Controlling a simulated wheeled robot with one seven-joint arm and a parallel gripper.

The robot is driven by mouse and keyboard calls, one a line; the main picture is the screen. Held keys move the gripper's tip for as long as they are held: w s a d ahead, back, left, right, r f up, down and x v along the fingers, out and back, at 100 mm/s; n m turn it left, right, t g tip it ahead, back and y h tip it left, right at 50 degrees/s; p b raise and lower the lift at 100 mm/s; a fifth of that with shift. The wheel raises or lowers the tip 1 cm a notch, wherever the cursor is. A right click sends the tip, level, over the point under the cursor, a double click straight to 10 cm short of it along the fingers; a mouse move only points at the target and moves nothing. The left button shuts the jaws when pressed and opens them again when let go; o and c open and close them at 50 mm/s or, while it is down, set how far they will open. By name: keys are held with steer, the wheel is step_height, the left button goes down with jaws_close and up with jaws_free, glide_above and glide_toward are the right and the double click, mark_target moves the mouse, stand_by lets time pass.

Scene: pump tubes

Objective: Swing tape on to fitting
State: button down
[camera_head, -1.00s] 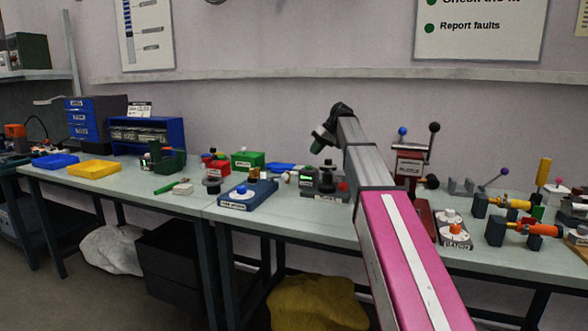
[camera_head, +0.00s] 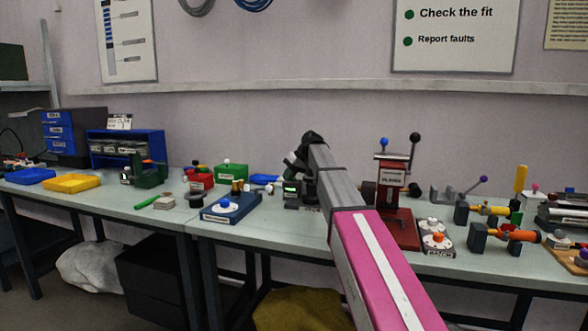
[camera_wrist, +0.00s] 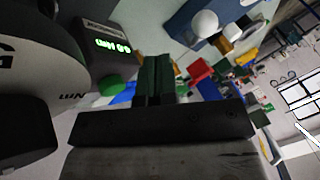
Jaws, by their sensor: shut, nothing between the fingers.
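My gripper (camera_wrist: 156,78) is shut with nothing between its dark green fingers. In the head view my gripper (camera_head: 293,163) is over the middle of the bench, close above a dark device with a lit green display (camera_head: 291,188). That display (camera_wrist: 112,45) also shows in the wrist view, left of the fingers. No part is clearly marked as tape or fitting. At the right, a yellow tube (camera_head: 488,210) and an orange tube (camera_head: 520,235) sit on dark blocks, with a yellow upright tab (camera_head: 521,180) beside them; my gripper is well away from these.
A red press-like stand (camera_head: 395,205) with levers stands right of my arm, with a grey unit with round knobs (camera_head: 436,240) beside it. A blue base with a white knob (camera_head: 230,207) is to the left. A large pale lettered disc (camera_wrist: 35,85) fills the wrist view's left.

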steer(key=shift+s+a+f, duration=0.3)
steer(key=shift+a+f, duration=0.1)
steer(key=shift+a, duration=0.35)
steer(key=shift+s+a+f, duration=0.35)
steer(key=shift+a+f, duration=0.1)
steer(key=shift+a, duration=0.3)
steer(key=shift+s+a+f, duration=0.3)
steer(key=shift+a+f, duration=0.1)
steer(key=shift+a, duration=0.35)
steer(key=shift+s, duration=0.15)
steer(key=s+a+m+t+h, duration=0.1)
steer(key=s+a+m+t, duration=0.2)
steer(key=s+a+m, duration=0.2)
steer(key=shift+a+m+t+h, duration=0.3)
steer(key=shift+m+h, duration=0.1)
steer(key=shift+m, duration=0.7)
